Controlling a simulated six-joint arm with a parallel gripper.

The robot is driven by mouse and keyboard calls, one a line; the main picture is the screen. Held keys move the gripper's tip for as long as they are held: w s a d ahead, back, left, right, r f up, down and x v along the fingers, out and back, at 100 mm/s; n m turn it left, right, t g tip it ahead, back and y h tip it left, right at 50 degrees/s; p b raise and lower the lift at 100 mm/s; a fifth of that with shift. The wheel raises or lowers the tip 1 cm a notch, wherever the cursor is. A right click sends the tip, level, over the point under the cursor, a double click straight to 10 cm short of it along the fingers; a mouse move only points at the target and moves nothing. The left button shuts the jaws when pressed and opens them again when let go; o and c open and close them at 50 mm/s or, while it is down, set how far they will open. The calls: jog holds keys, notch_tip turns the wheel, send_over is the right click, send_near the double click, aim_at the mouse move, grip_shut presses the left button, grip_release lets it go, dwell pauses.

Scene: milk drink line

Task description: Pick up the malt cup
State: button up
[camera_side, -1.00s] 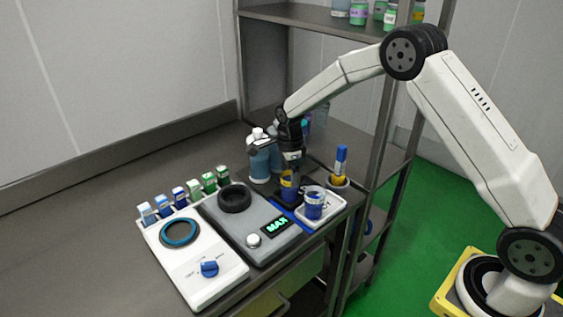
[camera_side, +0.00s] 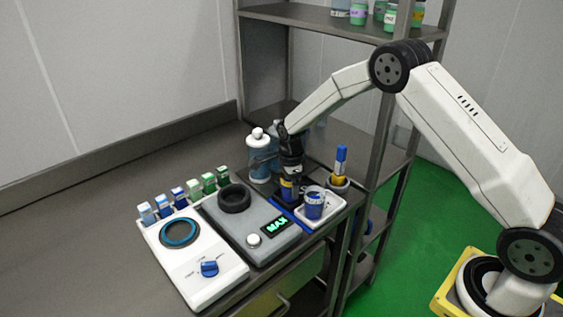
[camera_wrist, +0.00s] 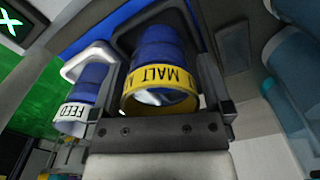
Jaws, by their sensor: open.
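The malt cup (camera_wrist: 160,72) is blue with a yellow band lettered "MALT" and stands between the two fingers of my gripper (camera_wrist: 165,95) in the wrist view. The jaws are open around it, with a finger on each side. In the side view my gripper (camera_side: 291,178) points down over the malt cup (camera_side: 287,191), whose upper part is mostly hidden by the gripper.
A second blue cup with a white lettered band (camera_wrist: 78,105) stands close beside, on a white tray (camera_side: 330,217). Bottles (camera_side: 259,158) stand behind the gripper. A grey device with a lit display (camera_side: 275,227) is to the left. A holder with a blue-and-yellow marker-like item (camera_side: 341,165) is at right.

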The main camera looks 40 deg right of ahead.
jog(key=c, duration=1.3)
jog(key=shift+c, duration=0.2)
notch_tip(320, 180, up, 10)
jog(key=w+a, duration=0.3)
jog(key=a, duration=0.4)
jog(key=w+a, duration=0.3)
jog(key=a, duration=0.4)
jog(key=shift+w+a+r, duration=0.15)
jog(key=shift+w+a, duration=0.15)
jog(key=shift+w, duration=0.1)
